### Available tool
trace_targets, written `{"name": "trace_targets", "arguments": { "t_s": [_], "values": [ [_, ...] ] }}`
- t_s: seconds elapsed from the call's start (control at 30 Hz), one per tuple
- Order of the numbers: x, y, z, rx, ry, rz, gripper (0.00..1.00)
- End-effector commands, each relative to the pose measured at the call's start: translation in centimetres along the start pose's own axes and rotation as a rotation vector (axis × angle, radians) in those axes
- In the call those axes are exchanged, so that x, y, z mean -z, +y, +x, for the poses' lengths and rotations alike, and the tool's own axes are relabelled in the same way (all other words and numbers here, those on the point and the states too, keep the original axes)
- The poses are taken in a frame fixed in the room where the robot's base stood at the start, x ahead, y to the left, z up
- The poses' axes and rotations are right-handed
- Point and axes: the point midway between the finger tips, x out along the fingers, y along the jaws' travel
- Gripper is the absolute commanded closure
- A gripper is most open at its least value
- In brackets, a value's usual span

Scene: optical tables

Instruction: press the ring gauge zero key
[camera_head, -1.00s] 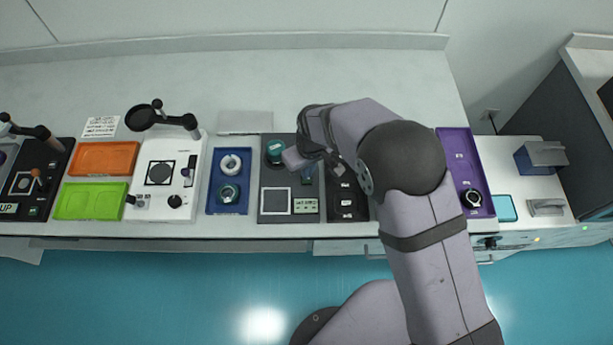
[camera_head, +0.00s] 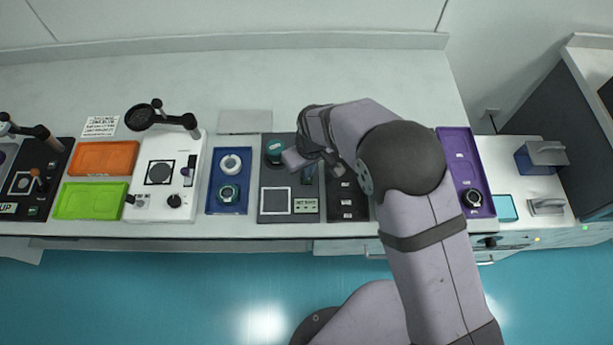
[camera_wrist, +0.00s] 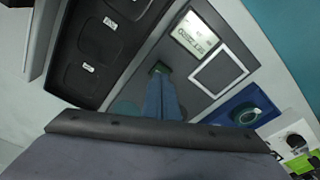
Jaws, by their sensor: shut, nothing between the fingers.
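The ring gauge is a dark grey panel (camera_head: 267,206) with a white-framed square (camera_head: 276,200) and a pale green display (camera_head: 306,206); the display's lettering is too small to read surely. In the wrist view the display (camera_wrist: 195,35) and framed square (camera_wrist: 218,73) lie beyond my fingers. My gripper (camera_wrist: 161,78) is shut and empty, pointing down at the panel. A small dark green patch (camera_wrist: 159,67), perhaps the zero key, shows right at the fingertips, which partly hide it. I cannot tell whether they touch it. In the head view my wrist covers part of the panel's back right.
A green round piece (camera_head: 275,150) stands at the panel's back left. A blue tray (camera_head: 226,206) with two rings lies to the left. A black tray (camera_head: 334,212) with labelled compartments lies to the right, partly under my arm. The bench behind is mostly clear.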

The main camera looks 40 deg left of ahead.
Motion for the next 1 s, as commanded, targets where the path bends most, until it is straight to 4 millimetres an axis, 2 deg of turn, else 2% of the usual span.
{"name": "trace_targets", "arguments": {
  "t_s": [1.0],
  "values": [
    [-0.11,0.0,0.94,0.0,0.0,0.0,1.0]
  ]
}}
